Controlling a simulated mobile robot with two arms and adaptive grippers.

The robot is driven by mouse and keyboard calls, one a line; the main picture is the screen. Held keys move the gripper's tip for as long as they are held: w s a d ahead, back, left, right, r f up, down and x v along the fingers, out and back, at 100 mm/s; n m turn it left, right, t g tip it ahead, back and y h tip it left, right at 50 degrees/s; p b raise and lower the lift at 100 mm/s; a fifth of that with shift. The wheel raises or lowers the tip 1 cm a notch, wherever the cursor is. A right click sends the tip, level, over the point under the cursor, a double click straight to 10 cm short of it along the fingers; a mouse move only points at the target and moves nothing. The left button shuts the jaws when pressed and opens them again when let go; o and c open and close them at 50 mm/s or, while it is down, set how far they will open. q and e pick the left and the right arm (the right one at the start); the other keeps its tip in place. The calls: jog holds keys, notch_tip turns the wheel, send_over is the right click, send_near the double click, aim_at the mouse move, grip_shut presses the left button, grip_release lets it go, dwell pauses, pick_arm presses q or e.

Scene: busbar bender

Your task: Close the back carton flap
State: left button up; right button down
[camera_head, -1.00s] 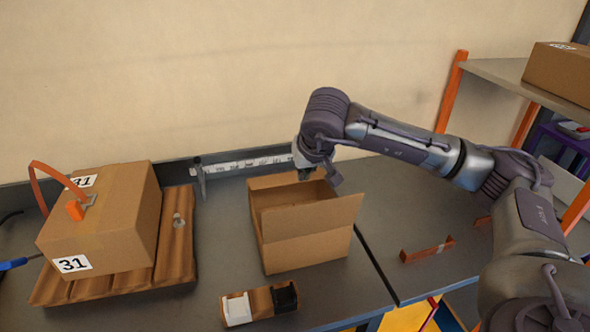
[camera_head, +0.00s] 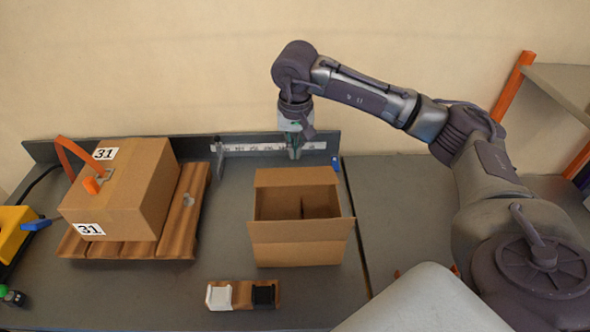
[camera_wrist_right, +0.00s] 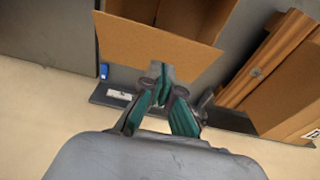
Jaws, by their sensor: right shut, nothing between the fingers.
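The open cardboard carton (camera_head: 300,251) stands on the grey bench. Its back flap (camera_head: 297,177) is raised and leans away from the opening. Its front flap (camera_head: 300,230) slants outward toward the viewer. My right gripper (camera_head: 294,153) is pointing down behind the carton, close to the back flap, shut and empty. In the right wrist view the green-padded fingers (camera_wrist_right: 161,78) overlap the edge of the flap (camera_wrist_right: 150,45) in the picture; I cannot tell whether they touch it. My left gripper is not in view.
A closed carton marked 31 (camera_head: 125,190) sits on a brown slatted base (camera_head: 190,215) at the left. A small holder with white and black blocks (camera_head: 242,294) lies in front. A ruler rail (camera_head: 262,147) runs along the back. Bench right of the carton is clear.

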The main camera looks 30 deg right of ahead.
aim_at(297, 183)
jog(key=f, duration=0.2)
jog(key=f+p, duration=0.1)
jog(key=shift+w+d+f, duration=0.1)
jog(key=shift+d+f, duration=0.3)
jog(key=f, duration=0.1)
jog(key=f+p, duration=0.1)
jog(key=f, duration=0.1)
jog(key=shift+s+a+f, duration=0.1)
jog(key=shift+s+a, duration=0.25)
jog(key=shift+s, duration=0.05)
jog(key=shift+s+f+p, duration=0.2)
jog(key=shift+f+p, duration=0.15)
jog(key=shift+f, duration=0.1)
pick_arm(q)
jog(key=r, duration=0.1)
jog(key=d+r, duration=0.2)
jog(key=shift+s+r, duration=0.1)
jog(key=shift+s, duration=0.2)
pick_arm(e)
jog(key=shift+f, duration=0.1)
